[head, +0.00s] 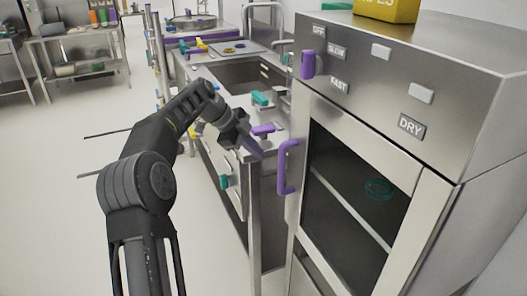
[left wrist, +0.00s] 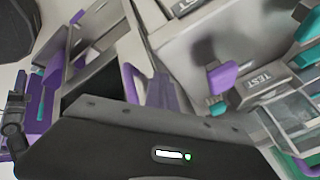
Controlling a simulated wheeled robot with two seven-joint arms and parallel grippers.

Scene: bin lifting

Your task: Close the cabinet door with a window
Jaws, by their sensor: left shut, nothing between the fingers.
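The cabinet door (head: 306,206) has a metal frame around a dark window (head: 345,170), with a shelf visible behind it. A purple handle (head: 287,167) stands upright along its left edge. The door looks nearly in line with the front panel above; I cannot tell whether a small gap is left. My left gripper (head: 250,150) is shut and empty, a little left of the handle and near its upper end, apart from it in the picture. In the left wrist view its dark body fills the bottom, and the cabinet door cannot be made out surely. My right gripper is not in view.
A purple knob (head: 308,64) and labelled buttons are on the panel above the door. A yellow box (head: 387,8) stands on top. A sink counter (head: 200,73) with purple and teal handles lies behind my left gripper. The floor (head: 70,220) at left is clear.

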